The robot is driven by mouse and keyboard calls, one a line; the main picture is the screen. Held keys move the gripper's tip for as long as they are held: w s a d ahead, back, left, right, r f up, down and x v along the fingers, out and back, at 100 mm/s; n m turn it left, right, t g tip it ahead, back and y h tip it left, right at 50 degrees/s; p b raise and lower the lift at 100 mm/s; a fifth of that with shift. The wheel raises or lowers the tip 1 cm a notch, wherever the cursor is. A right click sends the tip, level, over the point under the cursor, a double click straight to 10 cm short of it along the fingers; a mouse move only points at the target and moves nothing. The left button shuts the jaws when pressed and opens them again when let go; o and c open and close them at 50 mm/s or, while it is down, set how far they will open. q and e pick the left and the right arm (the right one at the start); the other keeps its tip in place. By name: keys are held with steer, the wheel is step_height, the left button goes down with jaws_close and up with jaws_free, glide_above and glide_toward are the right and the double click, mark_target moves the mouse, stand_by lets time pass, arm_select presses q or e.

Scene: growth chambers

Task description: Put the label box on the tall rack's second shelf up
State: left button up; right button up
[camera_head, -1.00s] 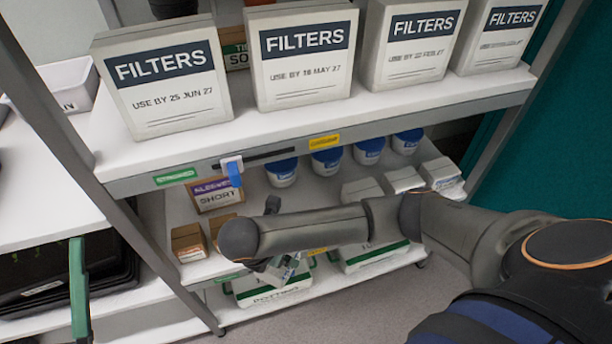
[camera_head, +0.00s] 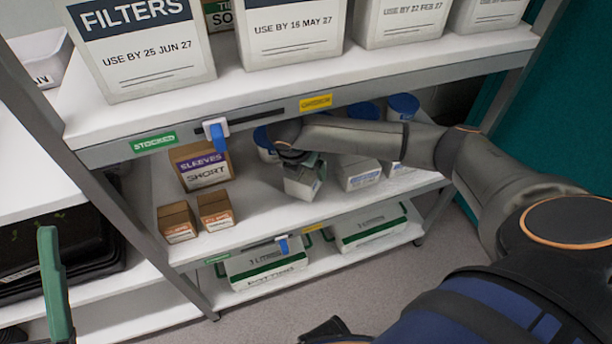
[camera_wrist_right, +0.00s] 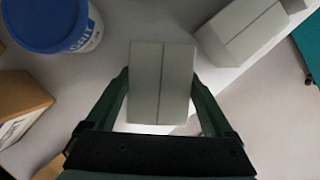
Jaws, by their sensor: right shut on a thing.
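The tall rack (camera_head: 110,150) fills the middle of the head view. My right gripper (camera_head: 300,160) is over its second shelf up (camera_head: 255,208), between the top and bottom shelves seen. The gripper is shut on a small white box (camera_head: 303,184), taken as the label box; its print is not readable. In the right wrist view my right gripper (camera_wrist_right: 161,100) has a finger on each side of the white box (camera_wrist_right: 147,82), near the shelf's front edge. I cannot tell whether the box touches the shelf.
A SLEEVES box (camera_head: 203,166) and small brown boxes (camera_head: 177,221) stand left on that shelf. White boxes (camera_head: 358,173) stand right, and a blue-lidded tub (camera_wrist_right: 55,22) behind. The FILTERS shelf (camera_head: 250,88) is overhead. Bare shelf lies between the brown boxes and my gripper.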

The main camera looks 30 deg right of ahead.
steer(key=shift+f+b, duration=0.4)
steer(key=shift+f, duration=0.4)
steer(key=o, duration=1.2)
